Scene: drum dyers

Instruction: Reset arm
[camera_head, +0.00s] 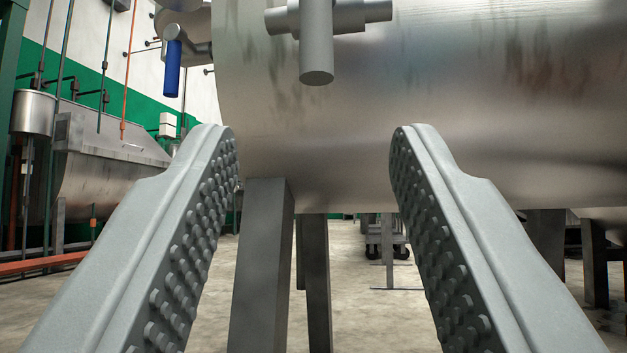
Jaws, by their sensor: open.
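My gripper (312,160) is open and empty, with its two grey fingers spread wide and their studded inner faces turned toward each other. Between and beyond the fingertips is a large steel drum (340,130), lying on its side on grey legs. A grey pipe fitting (316,45) juts from the drum toward me, above the fingertips. The fingers appear in front of the drum; I cannot tell how far apart they are from it.
A valve with a blue handle (172,68) is at upper left. Another steel drum (110,165) and a small cylinder (33,112) stand at far left by a green and white wall. A wheeled cart (388,238) stands far back under the drum. Bare concrete floor (352,300) shows between the legs.

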